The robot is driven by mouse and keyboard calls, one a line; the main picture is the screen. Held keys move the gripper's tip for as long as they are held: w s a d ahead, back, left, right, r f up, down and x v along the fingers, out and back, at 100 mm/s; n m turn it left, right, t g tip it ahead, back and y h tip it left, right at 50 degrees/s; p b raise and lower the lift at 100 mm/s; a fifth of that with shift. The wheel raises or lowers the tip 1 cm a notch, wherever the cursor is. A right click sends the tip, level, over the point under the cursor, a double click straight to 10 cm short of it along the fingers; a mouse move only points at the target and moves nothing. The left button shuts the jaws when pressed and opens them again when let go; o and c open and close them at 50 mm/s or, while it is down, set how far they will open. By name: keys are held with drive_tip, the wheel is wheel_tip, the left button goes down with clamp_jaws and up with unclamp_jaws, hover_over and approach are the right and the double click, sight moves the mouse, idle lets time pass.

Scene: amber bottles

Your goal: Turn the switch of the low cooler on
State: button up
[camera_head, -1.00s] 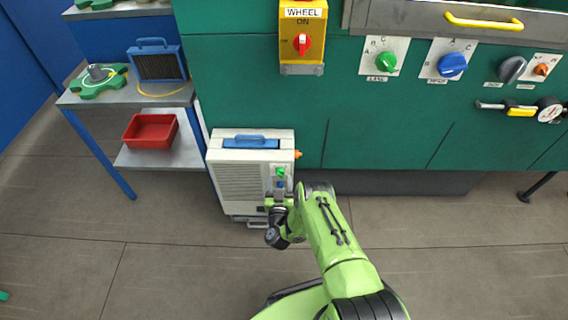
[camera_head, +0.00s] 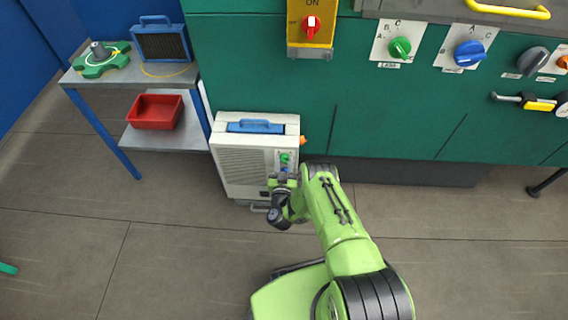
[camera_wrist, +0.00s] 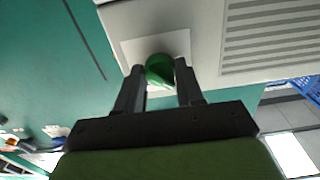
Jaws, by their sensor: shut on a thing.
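The low cooler (camera_head: 240,165) is a pale box with a grille and a blue top handle, standing on the floor against the green cabinet.
The green cabinet (camera_head: 400,120) behind carries a yellow box with a red knob (camera_head: 311,26), a green knob (camera_head: 400,47) and a blue knob (camera_head: 469,53). A shelf (camera_head: 180,143) with a red bin (camera_head: 155,111) stands left. The floor in front is clear.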

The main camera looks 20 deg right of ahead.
drive_tip(key=shift+m+p, duration=1.1)
drive_tip(key=shift+m, duration=7.9)
drive_tip(key=o, duration=1)
